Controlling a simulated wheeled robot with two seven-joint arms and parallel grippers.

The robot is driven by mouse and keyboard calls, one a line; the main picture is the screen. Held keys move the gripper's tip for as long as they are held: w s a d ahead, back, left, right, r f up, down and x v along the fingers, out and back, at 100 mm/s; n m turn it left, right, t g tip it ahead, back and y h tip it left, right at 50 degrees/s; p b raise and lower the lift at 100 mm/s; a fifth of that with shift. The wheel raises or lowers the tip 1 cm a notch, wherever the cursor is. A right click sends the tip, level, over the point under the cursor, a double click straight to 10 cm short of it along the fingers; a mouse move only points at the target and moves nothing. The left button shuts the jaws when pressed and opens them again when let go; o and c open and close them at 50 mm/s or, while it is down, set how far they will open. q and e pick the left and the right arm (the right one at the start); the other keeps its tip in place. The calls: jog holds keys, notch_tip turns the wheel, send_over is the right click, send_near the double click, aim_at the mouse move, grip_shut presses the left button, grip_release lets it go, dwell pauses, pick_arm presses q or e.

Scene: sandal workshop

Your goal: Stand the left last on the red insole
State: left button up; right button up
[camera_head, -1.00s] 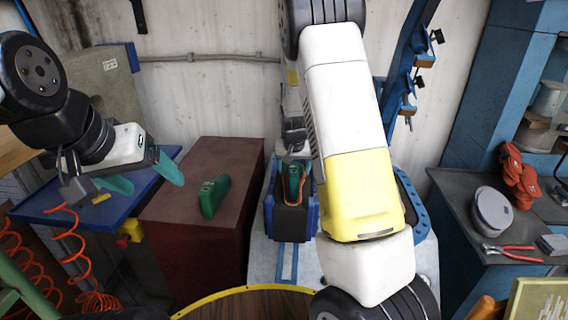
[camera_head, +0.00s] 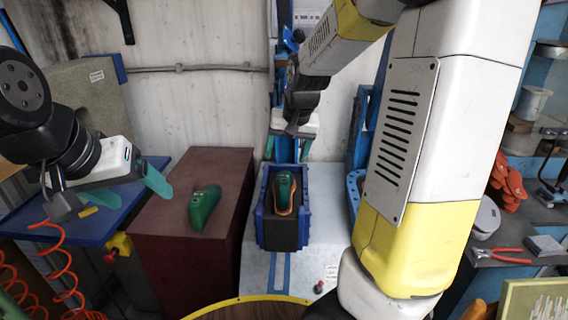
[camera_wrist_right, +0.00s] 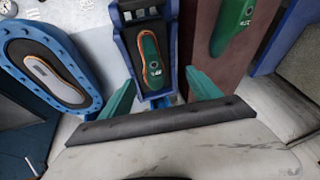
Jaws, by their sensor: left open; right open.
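One green last (camera_head: 284,187) stands in a blue-sided holder (camera_head: 262,232), on an insole with an orange-red edge. The last (camera_wrist_right: 151,62) and the insole's orange rim also show in the right wrist view. A second green last (camera_head: 204,207) lies on a maroon block (camera_head: 190,240). I cannot tell which is the left last. My right gripper (camera_head: 288,148) is open and empty, behind and above the holder, apart from the last; its green fingers (camera_wrist_right: 160,92) are spread in the wrist view. My left gripper (camera_head: 135,185) is open and empty over the blue table.
The blue table (camera_head: 95,225) is at the left, with coiled orange hoses (camera_head: 62,270). A blue frame (camera_wrist_right: 92,88) around a dark sole-shaped pad is beside the holder. Pliers (camera_head: 500,254) and red items (camera_head: 508,182) lie on the right bench. My right arm crosses the right side.

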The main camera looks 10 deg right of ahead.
jog(key=s+a+r+n+t, duration=0.1)
jog(key=s+r, duration=0.2)
jog(key=s, duration=0.7)
jog(key=s+a+r+n+y, duration=0.1)
jog(key=s+r, duration=0.3)
jog(key=s, duration=0.7)
jog(key=shift+s+a+n+t, duration=0.15)
jog(key=shift+a+n+t, duration=0.25)
jog(key=shift+n, duration=0.1)
jog(key=shift+d+r, duration=0.1)
